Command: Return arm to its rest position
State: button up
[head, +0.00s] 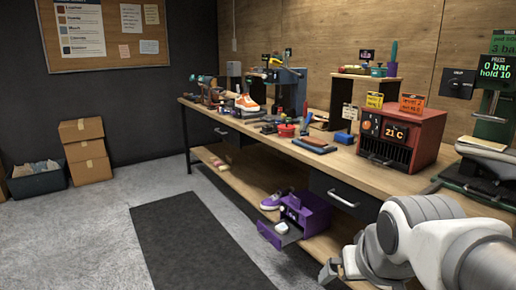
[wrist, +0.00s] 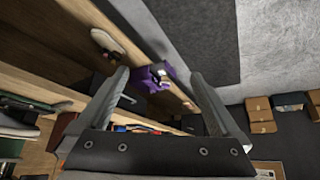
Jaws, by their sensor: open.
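My arm (head: 425,240) reaches in from the lower right of the head view, in front of the workbench. My gripper (head: 330,272) is low at its end, near the bench's front edge and partly cut off by the frame. In the wrist view my gripper (wrist: 159,76) shows two fingers spread wide apart with nothing held between them. A purple box (head: 305,213) with an open tray stands on the lower shelf, beyond my gripper. The purple box also shows between the fingers in the wrist view (wrist: 150,78), apart from them.
A dark mat (head: 195,235) covers clear floor at left. Cardboard boxes (head: 86,150) stand by the far wall.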

jog(key=s+a+r+p, duration=0.1)
jog(key=s+a, duration=0.1)
jog(key=s, duration=0.5)
notch_tip(320, 180, up, 24)
jog(key=p, duration=2.4)
jog(key=shift+w+d+g, duration=0.25)
jog(key=shift+g, duration=0.15)
jog(key=shift+c, duration=0.2)
